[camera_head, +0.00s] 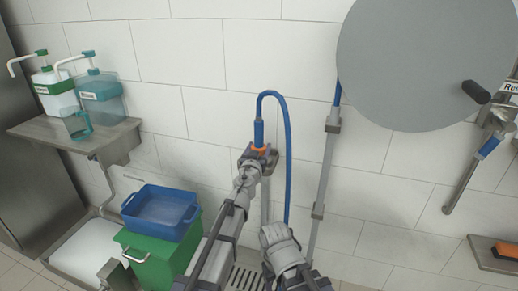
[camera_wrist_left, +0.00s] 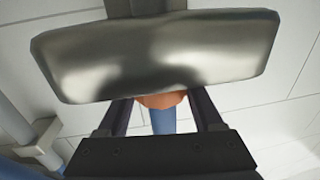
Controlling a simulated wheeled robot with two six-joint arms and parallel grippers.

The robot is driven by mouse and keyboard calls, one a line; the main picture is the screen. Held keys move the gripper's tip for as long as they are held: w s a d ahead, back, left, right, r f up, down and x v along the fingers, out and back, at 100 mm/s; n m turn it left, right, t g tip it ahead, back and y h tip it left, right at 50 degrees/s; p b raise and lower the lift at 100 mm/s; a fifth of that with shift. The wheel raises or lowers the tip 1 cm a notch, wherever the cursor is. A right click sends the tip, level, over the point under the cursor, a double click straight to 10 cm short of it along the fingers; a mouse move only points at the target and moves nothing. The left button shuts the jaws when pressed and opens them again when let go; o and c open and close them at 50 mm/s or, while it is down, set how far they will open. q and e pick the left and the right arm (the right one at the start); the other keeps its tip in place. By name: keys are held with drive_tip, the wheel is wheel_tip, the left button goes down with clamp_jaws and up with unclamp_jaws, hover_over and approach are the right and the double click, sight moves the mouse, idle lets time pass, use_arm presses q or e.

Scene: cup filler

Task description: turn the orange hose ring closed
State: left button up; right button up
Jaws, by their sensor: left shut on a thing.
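The orange hose ring (camera_head: 261,149) sits low on the tiled wall, at the base of a blue hose end (camera_head: 259,132). My left gripper (camera_head: 257,153) reaches up to it and is shut on it. In the left wrist view, the orange ring (camera_wrist_left: 162,100) shows between the two fingers, with the blue hose (camera_wrist_left: 163,121) below it. A metal plate (camera_wrist_left: 155,55) hides the ring's upper part. The ring's turned position cannot be read. My right gripper (camera_head: 274,235) is low in the middle, apart from the ring; its jaws are not clear.
A grey pipe (camera_head: 323,170) runs down the wall right of the hose. A large grey disc (camera_head: 425,60) covers the upper right. A blue tub (camera_head: 160,211) sits on a green bin (camera_head: 150,252) at the left. A shelf (camera_head: 110,140) with dispensers is above.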

use_arm(q)
drive_tip(key=c, duration=0.4)
drive_tip(key=shift+a+m+h, duration=0.1)
drive_tip(key=shift+m+h, duration=0.2)
drive_tip(key=shift+h, duration=0.1)
drive_tip(key=m+g+h, duration=0.1)
drive_tip(key=h, duration=0.1)
drive_tip(key=shift+w+m+h, duration=0.1)
drive_tip(key=shift+m+h, duration=0.3)
drive_tip(key=m+g+h, duration=0.2)
drive_tip(key=h, duration=0.1)
drive_tip(key=m+g+h, duration=0.1)
drive_tip(key=m+h, duration=0.1)
drive_tip(key=shift+w+g+h, duration=0.1)
drive_tip(key=shift+g+h, duration=0.3)
drive_tip(key=m+g+h, duration=0.2)
drive_tip(key=m+g, duration=0.1)
drive_tip(key=shift+s+d+m+g+h, duration=0.15)
drive_tip(key=shift+m+g+h, duration=0.5)
drive_tip(key=shift+g, duration=0.3)
drive_tip(key=shift+s+d+m+g+h, duration=0.1)
drive_tip(key=shift+m+g+h, duration=0.5)
drive_tip(key=shift+g, duration=0.35)
